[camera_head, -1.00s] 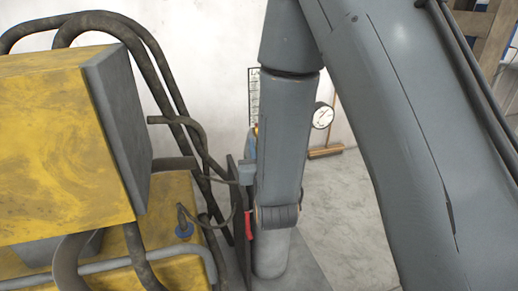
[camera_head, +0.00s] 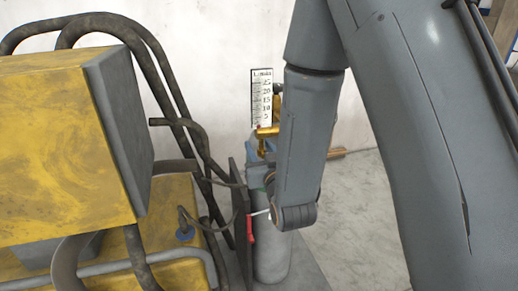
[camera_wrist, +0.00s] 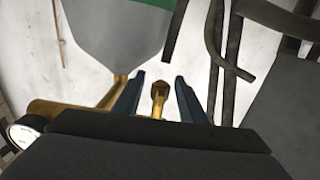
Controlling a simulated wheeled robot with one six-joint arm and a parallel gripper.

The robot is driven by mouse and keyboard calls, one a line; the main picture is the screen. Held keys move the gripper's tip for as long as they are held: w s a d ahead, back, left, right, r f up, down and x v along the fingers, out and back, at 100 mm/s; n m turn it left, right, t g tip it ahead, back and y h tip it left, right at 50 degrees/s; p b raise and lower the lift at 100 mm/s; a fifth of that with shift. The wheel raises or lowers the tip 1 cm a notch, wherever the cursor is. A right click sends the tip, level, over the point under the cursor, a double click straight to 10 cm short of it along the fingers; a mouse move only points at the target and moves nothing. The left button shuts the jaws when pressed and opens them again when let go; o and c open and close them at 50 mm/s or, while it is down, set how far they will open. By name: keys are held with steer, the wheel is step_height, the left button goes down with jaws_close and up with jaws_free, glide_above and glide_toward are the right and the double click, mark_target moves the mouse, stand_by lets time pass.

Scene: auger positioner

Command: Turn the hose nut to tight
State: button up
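In the wrist view, a brass-coloured fitting (camera_wrist: 159,94) with a faceted end, which looks like the hose nut, shows between the two blue-grey fingers of my gripper (camera_wrist: 160,78). The fingers are apart, with a visible gap on each side of the fitting. I cannot tell how far the fitting lies beyond the fingers in depth. How tight the nut is cannot be seen.
A grey tapered body with a green band (camera_wrist: 115,35) and dark hoses (camera_wrist: 232,60) lie close ahead of the fingers. A dial gauge (camera_wrist: 22,132) is at left. The head view shows a numbered scale (camera_head: 262,98), a yellow machine (camera_head: 65,145) and a red handle (camera_head: 250,229).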

mark_target(263, 156)
steer(key=v, duration=0.2)
steer(key=shift+s+d+f+b, duration=0.1)
steer(key=shift+s+b, duration=0.25)
steer(key=p+v, duration=0.5)
steer(key=p, duration=0.2)
steer(key=shift+s, duration=0.1)
stand_by(0.4)
